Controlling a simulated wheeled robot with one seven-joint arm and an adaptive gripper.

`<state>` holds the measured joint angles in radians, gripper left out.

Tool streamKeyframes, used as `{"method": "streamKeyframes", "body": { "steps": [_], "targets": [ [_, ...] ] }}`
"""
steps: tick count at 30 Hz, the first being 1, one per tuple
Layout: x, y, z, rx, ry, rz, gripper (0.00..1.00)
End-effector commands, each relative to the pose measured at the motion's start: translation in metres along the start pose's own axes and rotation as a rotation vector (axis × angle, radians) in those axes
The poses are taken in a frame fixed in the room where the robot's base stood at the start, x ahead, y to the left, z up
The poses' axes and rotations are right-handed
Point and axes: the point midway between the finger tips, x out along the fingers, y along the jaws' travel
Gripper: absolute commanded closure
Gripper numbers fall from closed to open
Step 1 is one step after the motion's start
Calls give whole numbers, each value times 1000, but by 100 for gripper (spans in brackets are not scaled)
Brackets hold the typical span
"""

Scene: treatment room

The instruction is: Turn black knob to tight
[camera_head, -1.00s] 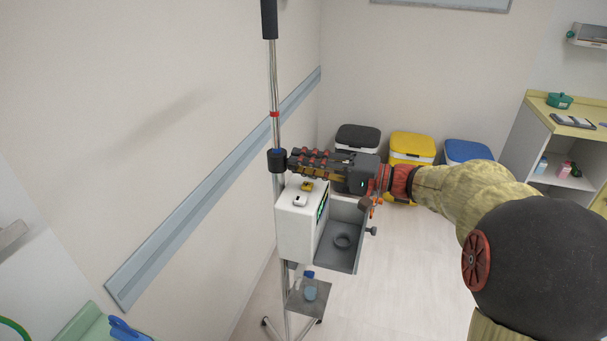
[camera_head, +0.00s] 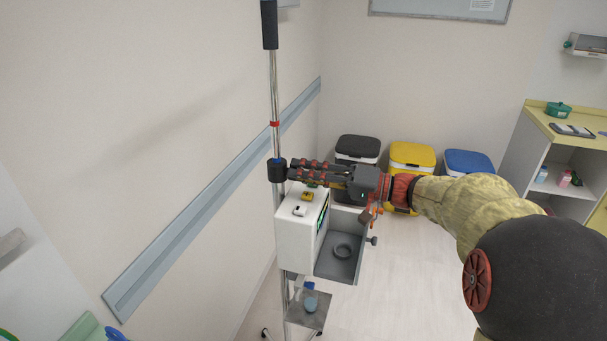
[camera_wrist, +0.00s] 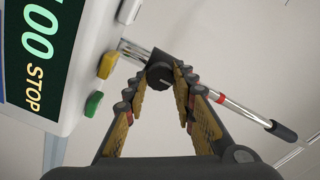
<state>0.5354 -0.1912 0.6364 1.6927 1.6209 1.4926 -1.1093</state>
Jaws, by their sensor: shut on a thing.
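The black knob (camera_head: 277,170) is a dark collar on the upright metal pole, just above the white pump box. My gripper (camera_head: 290,169) reaches in level from the right, its fingertips at the knob. In the wrist view the knob (camera_wrist: 158,76) sits between the tips of my gripper (camera_wrist: 163,82), which is shut on it. The fingers partly cover the knob's right side. No tight mark is readable on it.
The white pump box (camera_head: 296,236) with yellow and white buttons on top stands just below my fingers. A grey open tray (camera_head: 340,262) is fixed to its right side. A wall rail (camera_head: 215,195) runs behind the pole. Several bins (camera_head: 411,160) stand at the back.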

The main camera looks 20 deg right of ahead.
Motion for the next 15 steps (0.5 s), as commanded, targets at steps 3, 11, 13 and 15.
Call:
{"method": "streamKeyframes", "body": {
  "steps": [3,11,13,15],
  "targets": [
    [0,2,1,3,-2,2,68],
    [0,1,1,2,-1,1,55],
    [0,1,0,2,0,1,55],
    [0,1,0,2,0,0,55]
  ]
}}
